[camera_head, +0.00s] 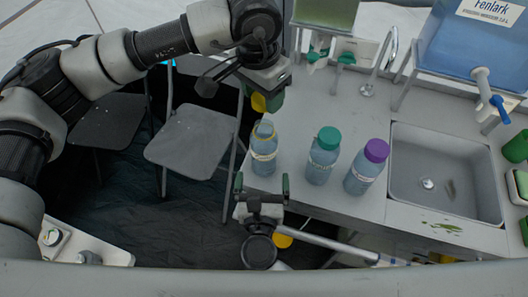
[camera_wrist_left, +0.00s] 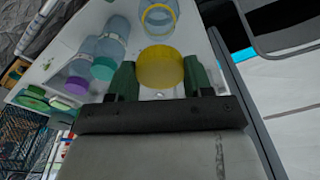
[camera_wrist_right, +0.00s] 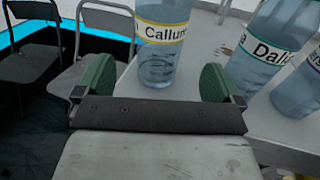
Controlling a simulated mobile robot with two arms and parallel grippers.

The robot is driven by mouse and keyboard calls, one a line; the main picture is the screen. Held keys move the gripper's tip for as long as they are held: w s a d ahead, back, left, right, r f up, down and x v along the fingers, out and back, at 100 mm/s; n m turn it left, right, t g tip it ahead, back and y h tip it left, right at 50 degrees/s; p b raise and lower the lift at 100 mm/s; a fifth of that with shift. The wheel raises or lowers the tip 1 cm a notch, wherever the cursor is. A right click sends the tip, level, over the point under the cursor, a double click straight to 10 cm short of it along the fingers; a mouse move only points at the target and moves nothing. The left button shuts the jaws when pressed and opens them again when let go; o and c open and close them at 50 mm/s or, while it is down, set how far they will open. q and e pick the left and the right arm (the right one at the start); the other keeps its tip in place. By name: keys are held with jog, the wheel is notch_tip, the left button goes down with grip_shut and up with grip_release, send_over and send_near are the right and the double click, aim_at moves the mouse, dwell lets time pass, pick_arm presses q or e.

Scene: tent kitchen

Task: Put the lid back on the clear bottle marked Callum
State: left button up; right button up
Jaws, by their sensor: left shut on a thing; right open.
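The clear bottle marked Callum (camera_head: 263,150) stands upright and open on the counter, with a yellow band on its label; the name reads in the right wrist view (camera_wrist_right: 158,45). Its open mouth with a yellow ring shows in the left wrist view (camera_wrist_left: 158,18). My left gripper (camera_head: 266,100) is shut on the yellow lid (camera_wrist_left: 160,68) and holds it above the bottle's far side, apart from it. My right gripper (camera_head: 262,184) is open and empty at the counter's near edge, in front of the bottle, which shows between its fingers in the right wrist view (camera_wrist_right: 158,82).
A bottle with a green lid (camera_head: 323,155), marked Dal-something, and one with a purple lid (camera_head: 367,167) stand to the right. The sink (camera_head: 445,170) lies further right. Grey chairs (camera_head: 195,140) stand left of the counter. Dispensers with taps stand behind.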

aim_at(263, 122)
jog(key=w, duration=0.8)
jog(key=shift+w+d, duration=0.15)
jog(key=shift+d, duration=0.05)
jog(key=shift+c, duration=0.3)
jog(key=c, duration=1.3)
pick_arm(q)
jog(key=shift+f, duration=2.45)
jog(key=shift+s+f, duration=0.1)
jog(key=shift+f, duration=0.8)
jog(key=shift+f, duration=0.55)
pick_arm(e)
jog(key=c, duration=0.4)
pick_arm(q)
jog(key=shift+m, duration=1.6)
pick_arm(e)
jog(key=shift+c, duration=0.2)
